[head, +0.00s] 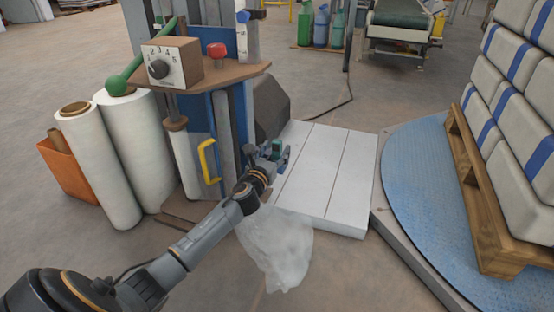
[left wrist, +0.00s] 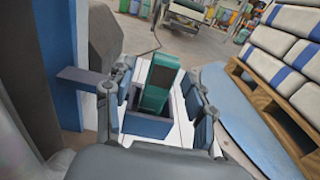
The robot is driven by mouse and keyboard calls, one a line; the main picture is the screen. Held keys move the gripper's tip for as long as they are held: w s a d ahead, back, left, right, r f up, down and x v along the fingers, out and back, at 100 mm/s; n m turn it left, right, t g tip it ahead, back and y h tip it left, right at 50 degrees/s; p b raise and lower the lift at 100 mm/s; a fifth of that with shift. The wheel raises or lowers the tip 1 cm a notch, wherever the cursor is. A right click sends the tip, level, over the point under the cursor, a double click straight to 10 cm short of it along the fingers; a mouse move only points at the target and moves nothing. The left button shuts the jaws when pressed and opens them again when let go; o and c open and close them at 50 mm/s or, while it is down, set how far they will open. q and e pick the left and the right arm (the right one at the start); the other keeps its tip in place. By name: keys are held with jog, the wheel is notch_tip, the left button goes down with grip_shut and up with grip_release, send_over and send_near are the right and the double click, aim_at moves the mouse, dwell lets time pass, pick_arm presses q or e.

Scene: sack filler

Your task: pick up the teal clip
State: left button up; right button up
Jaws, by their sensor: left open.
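The teal clip (head: 277,147) is a small dark green-teal piece beside the machine's blue column, just beyond my left gripper (head: 273,160). In the left wrist view the clip (left wrist: 157,83) stands up, slightly tilted, between the two spread fingers of my left gripper (left wrist: 156,96). Gaps show on both sides of the clip, so the fingers look apart from it. Its lower end is partly hidden by a blue block-shaped part (left wrist: 147,126) in front of it. My left gripper is open and empty. My right gripper is not in view.
The machine's blue column (head: 222,140) with a yellow handle (head: 208,162) stands close left of the gripper. A grey plate (left wrist: 82,78) juts toward the left finger. A white slatted platform (head: 325,175) lies beyond. A pallet (head: 488,205) of sacks stands right. Crumpled plastic (head: 275,250) hangs below.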

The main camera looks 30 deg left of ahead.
pick_arm(q)
jog(key=shift+x, duration=0.85)
jog(key=shift+c, duration=0.2)
grip_shut()
